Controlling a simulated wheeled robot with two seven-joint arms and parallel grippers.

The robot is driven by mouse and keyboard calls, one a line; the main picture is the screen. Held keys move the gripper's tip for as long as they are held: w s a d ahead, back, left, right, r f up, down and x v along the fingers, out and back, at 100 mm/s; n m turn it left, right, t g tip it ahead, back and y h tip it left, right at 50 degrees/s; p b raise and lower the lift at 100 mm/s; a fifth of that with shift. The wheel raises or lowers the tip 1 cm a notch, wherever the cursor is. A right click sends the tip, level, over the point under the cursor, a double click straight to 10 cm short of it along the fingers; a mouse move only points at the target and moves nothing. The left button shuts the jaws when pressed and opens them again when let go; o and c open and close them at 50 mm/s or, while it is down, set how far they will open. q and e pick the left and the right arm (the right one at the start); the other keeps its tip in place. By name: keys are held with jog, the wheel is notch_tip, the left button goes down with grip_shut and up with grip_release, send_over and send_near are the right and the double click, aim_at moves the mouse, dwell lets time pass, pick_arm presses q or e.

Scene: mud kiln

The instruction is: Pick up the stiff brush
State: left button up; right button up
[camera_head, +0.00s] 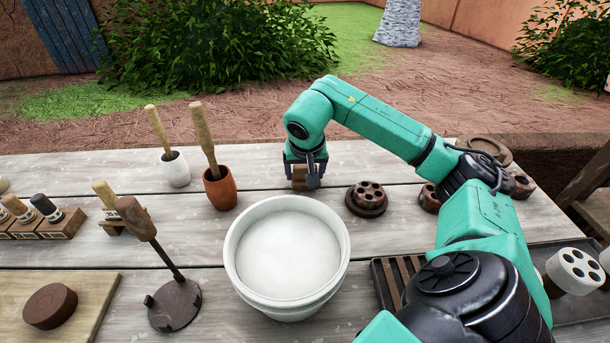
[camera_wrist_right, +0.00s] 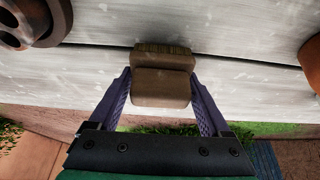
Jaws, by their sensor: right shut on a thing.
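The stiff brush (camera_head: 299,178) is a small brown block between the fingers of my right gripper (camera_head: 307,182), near the far middle of the table. In the right wrist view the brush (camera_wrist_right: 162,88) shows a smooth brown back and a darker ridged strip along its far edge. The purple fingers of my right gripper (camera_wrist_right: 161,88) are shut on its two sides. The brush is at or just above the tabletop; I cannot tell whether it touches. My left gripper is not in view.
A white bucket (camera_head: 343,262) stands in front of the brush. An orange pot (camera_head: 220,192) and a white pot (camera_head: 176,172) with wooden handles stand left. A brown holed piece (camera_head: 368,195) is close on the right. Bare planks lie between.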

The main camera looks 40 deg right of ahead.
notch_tip(320, 180, up, 19)
jog(key=p, duration=0.5)
jog(key=shift+r+p, duration=0.15)
jog(key=shift+p, duration=0.2)
